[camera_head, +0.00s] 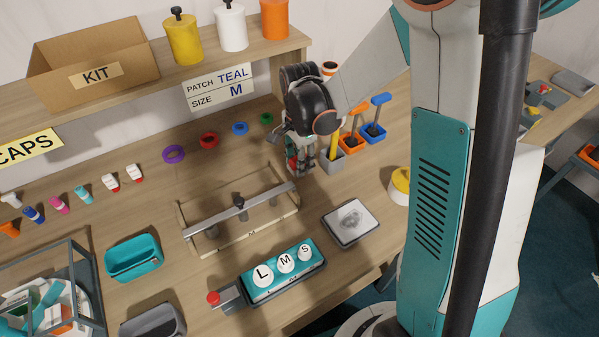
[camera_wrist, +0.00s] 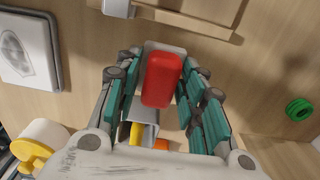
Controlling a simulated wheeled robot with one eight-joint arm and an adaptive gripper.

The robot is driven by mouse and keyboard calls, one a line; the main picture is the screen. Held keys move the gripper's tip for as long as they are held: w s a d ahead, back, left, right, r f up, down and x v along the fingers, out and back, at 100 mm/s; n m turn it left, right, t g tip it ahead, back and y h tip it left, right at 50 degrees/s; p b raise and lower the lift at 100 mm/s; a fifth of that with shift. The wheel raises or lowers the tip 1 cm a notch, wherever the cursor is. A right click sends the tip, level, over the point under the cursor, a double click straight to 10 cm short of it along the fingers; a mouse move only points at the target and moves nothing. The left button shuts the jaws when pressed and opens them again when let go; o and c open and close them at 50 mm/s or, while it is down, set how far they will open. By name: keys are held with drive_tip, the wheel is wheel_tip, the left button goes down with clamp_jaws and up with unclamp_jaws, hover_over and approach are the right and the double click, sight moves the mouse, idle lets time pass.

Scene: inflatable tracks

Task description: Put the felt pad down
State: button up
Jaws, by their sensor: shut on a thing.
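My gripper (camera_head: 300,168) hangs above the table, between the clamp frame and the row of small bins. In the wrist view its fingers (camera_wrist: 157,95) are closed around a rounded red block (camera_wrist: 162,80), with a pale grey part showing behind its far end. I take this to be the felt pad with a red handle, but its underside is hidden. In the head view only a little red shows between the fingers. Whether it touches the table cannot be told.
The wooden clamp frame (camera_head: 240,210) and a grey tray with a pale insert (camera_head: 352,240) stand near. Small bins with tools (camera_head: 331,164) are at the right. A green ring (camera_head: 266,118) lies behind. A yellow-capped pot (camera_head: 399,188) stands at the right edge.

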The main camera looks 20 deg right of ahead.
drive_tip(key=shift+f+b, duration=0.7)
drive_tip(key=shift+f, duration=1.4)
drive_tip(key=shift+f, duration=0.1)
drive_tip(key=o, duration=1)
wheel_tip(320, 180, up, 12)
drive_tip(key=p, duration=0.4)
drive_tip(key=shift+r, duration=0.2)
drive_tip(key=s+r+n+t, duration=0.7)
drive_tip(key=s+r+n, duration=0.5)
drive_tip(key=s+n, duration=0.3)
drive_tip(key=shift+s+r+n, duration=0.15)
drive_tip(key=shift+s+n, duration=0.25)
drive_tip(key=shift+s, duration=0.8)
